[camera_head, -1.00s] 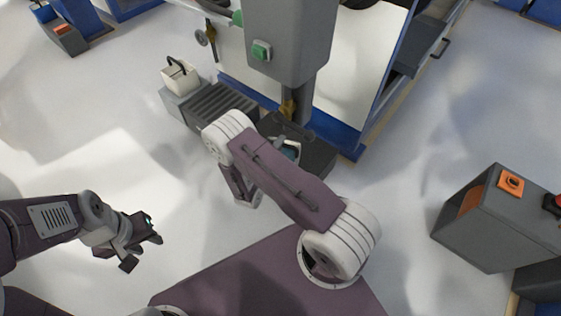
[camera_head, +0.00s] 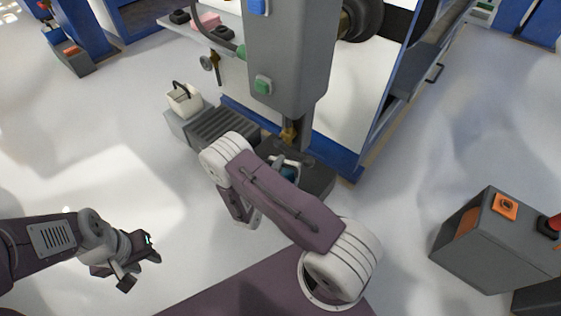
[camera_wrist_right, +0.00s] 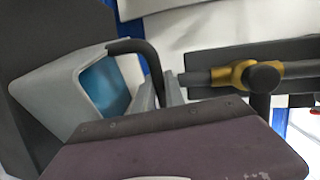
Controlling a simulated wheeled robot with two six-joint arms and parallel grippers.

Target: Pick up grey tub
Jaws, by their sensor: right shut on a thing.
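The grey tub (camera_wrist_right: 62,98), with blue inside and a black handle (camera_wrist_right: 140,55), fills the left of the right wrist view. In the head view, a small part of the tub (camera_head: 288,170) shows behind my right arm, at the foot of the grey machine column. My right gripper (camera_wrist_right: 160,95) is shut on the tub's black handle; the exact contact is partly hidden. In the head view the right gripper is hidden behind its arm. My left gripper (camera_head: 140,263) is open and empty over the floor at lower left.
The grey machine column (camera_head: 288,60) rises behind my right arm. A grey control box (camera_head: 480,245) stands at right. The floor between is clear.

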